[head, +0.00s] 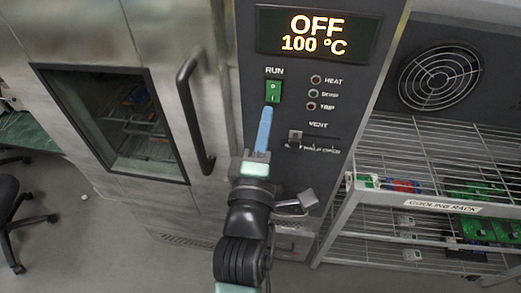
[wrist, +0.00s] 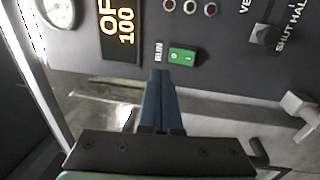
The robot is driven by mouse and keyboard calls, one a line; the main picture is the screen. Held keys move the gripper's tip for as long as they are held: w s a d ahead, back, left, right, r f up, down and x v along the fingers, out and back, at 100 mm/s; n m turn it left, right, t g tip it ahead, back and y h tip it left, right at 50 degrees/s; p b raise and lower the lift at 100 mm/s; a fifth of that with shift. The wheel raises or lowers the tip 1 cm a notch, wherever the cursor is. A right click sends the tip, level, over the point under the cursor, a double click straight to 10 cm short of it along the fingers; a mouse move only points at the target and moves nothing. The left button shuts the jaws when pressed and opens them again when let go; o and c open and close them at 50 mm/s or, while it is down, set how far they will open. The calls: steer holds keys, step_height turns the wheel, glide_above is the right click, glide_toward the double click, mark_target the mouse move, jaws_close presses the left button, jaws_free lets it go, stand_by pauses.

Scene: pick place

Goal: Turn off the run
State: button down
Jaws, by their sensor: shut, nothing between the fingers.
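The green RUN rocker switch (head: 273,92) is on the dark control panel (head: 335,85) of the oven. It also shows in the wrist view (wrist: 182,56). The display (head: 318,33) above it reads OFF and 100 °C. My gripper (head: 267,110) is shut and empty, its blue fingers together. In the head view the fingertips are just below the switch. In the wrist view the tips (wrist: 160,72) are beside the switch's lower left corner; I cannot tell whether they touch it.
Indicator lamps (head: 315,80) and the VENT slider (head: 295,137) sit right of and below the switch. The oven door handle (head: 192,110) stands out on the left. A wire cooling rack (head: 430,150) with circuit boards is at the right.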

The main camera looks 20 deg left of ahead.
steer(key=v, duration=0.1)
steer(key=b+v, duration=0.1)
steer(key=v, duration=0.1)
steer(key=r+v, duration=0.1)
steer(key=shift+s+d+f, duration=0.1)
steer(key=shift+s, duration=0.35)
steer(key=shift+s, duration=0.15)
steer(key=w+d+r+m+t+h, duration=0.1)
steer(key=d+r+m+t, duration=0.2)
steer(key=r, duration=0.4)
steer(key=w+d+r+m+h+b, duration=0.1)
steer(key=d+r+m, duration=0.2)
steer(key=r+m, duration=0.3)
steer(key=w+d+r+m+t+h, duration=0.1)
steer(key=d+r+m+t, duration=0.15)
steer(key=r, duration=0.55)
steer(key=s+d+r+m+t+h, duration=0.1)
steer(key=s+d+r+m, duration=0.2)
steer(key=r+m, duration=0.2)
steer(key=s+d+r+m+t+h, duration=0.1)
steer(key=s+d+r+m+t, duration=0.1)
steer(key=r, duration=0.7)
steer(key=s+m, duration=0.1)
steer(key=m, duration=0.1)
steer(key=shift+d+m, duration=0.35)
steer(key=shift+d, duration=0.05)
